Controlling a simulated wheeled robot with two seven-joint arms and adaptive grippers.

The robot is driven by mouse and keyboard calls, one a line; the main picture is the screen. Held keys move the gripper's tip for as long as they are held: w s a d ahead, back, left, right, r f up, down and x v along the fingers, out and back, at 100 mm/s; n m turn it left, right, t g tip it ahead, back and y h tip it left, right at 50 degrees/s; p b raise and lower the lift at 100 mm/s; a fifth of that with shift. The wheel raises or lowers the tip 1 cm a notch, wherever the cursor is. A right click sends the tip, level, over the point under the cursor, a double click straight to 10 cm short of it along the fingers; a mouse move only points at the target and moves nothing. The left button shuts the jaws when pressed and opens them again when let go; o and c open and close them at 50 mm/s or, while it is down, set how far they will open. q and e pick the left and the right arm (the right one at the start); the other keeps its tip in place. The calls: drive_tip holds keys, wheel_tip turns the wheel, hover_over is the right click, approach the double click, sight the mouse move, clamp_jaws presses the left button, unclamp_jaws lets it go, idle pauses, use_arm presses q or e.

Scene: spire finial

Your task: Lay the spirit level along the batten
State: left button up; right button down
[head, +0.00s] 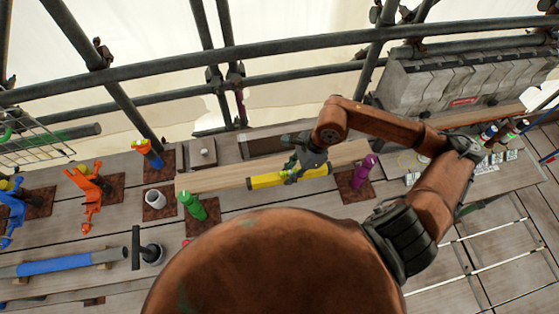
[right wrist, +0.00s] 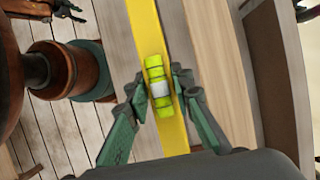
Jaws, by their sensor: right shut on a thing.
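The yellow spirit level (head: 262,182) has a bright green-yellow vial (right wrist: 155,70) at its middle. In the head view it lies roughly parallel to the long pale wooden batten (head: 215,179) and overlaps its near edge. In the right wrist view a pale board, likely the batten (right wrist: 222,75), runs to the right of the level. I cannot tell whether the level rests on it or is held above. My right gripper (head: 292,172) is shut on the level, with its fingers (right wrist: 158,92) on either side of the vial.
Scaffold tubes (head: 280,47) cross behind.

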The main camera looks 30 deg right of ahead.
drive_tip(key=w+d+f+p, duration=0.1)
drive_tip(key=w+f, duration=0.1)
drive_tip(key=w, duration=0.1)
drive_tip(key=w+d+f+p, duration=0.1)
drive_tip(key=w+f, duration=0.2)
drive_tip(key=w, duration=0.1)
drive_tip(key=w+d+f+p, duration=0.1)
drive_tip(key=w+f, duration=0.1)
drive_tip(key=w, duration=0.1)
drive_tip(key=shift+w+f+p, duration=0.15)
drive_tip(key=shift+f+p, duration=0.15)
drive_tip(key=shift+w+d+f, duration=0.2)
drive_tip(key=shift+w+f, duration=0.2)
drive_tip(key=shift+f, duration=0.15)
wheel_tip(320, 180, down, 3)
drive_tip(key=shift+w+r+p, duration=0.1)
drive_tip(key=shift+p, duration=0.95)
drive_tip(key=shift+f, duration=0.2)
drive_tip(key=c, duration=1.7)
unclamp_jaws()
use_arm(q)
drive_tip(key=r, duration=0.6)
drive_tip(key=shift+s, duration=0.35)
wheel_tip(320, 180, down, 3)
drive_tip(key=b, duration=0.3)
drive_tip(key=shift+s, duration=0.15)
use_arm(e)
drive_tip(key=v, duration=1.2)
